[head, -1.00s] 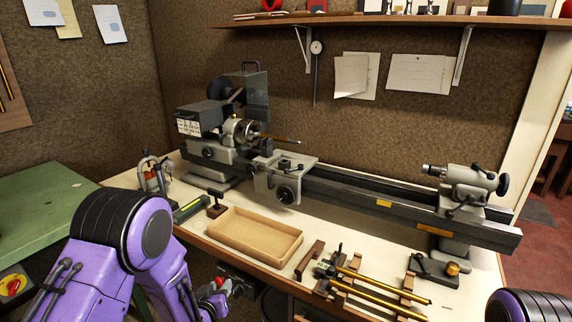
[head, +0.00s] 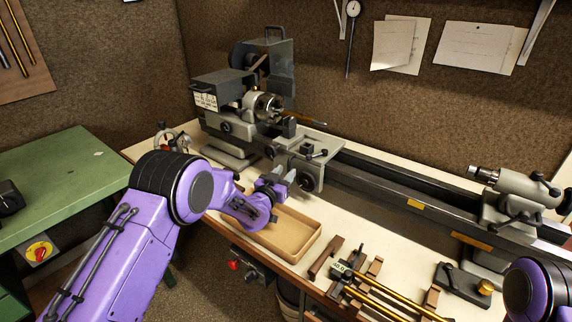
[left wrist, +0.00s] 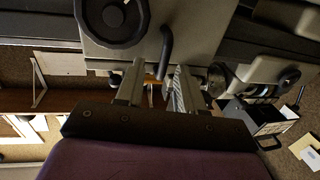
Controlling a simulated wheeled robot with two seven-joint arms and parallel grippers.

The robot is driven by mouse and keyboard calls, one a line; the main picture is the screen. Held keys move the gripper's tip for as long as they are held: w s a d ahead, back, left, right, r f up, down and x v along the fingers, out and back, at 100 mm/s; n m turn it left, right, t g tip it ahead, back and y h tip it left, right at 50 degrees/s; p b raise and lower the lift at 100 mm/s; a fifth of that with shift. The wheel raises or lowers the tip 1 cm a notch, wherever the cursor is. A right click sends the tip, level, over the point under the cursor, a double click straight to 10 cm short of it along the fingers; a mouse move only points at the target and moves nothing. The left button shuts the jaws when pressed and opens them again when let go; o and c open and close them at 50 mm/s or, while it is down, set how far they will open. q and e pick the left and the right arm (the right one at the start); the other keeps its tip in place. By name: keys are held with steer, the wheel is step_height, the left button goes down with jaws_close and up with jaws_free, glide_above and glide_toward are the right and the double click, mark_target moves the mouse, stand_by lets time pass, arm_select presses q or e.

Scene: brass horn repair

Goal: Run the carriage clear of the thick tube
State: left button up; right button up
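The lathe carriage (head: 322,142) sits on the bed just right of the headstock, with its handwheel (head: 310,178) on the front. A brass tube (head: 312,122) sticks out of the chuck (head: 266,106) to the right, above the carriage's left part. My left gripper (head: 278,178) is open in front of the carriage, left of the handwheel. In the left wrist view its fingers (left wrist: 156,88) are apart and point at the apron. The handwheel (left wrist: 112,22) and a curved dark lever (left wrist: 166,52) show there; the lever appears between the fingertips, contact unclear. My right gripper is not in view.
A wooden tray (head: 312,240) lies below the left gripper on the bench. Brass tubes (head: 385,303) rest on wooden supports at the front. The bed (head: 400,195) is clear from the carriage to the tailstock (head: 515,190).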

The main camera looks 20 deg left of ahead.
arm_select(q)
steer(key=w, duration=0.3)
steer(key=shift+w, duration=0.15)
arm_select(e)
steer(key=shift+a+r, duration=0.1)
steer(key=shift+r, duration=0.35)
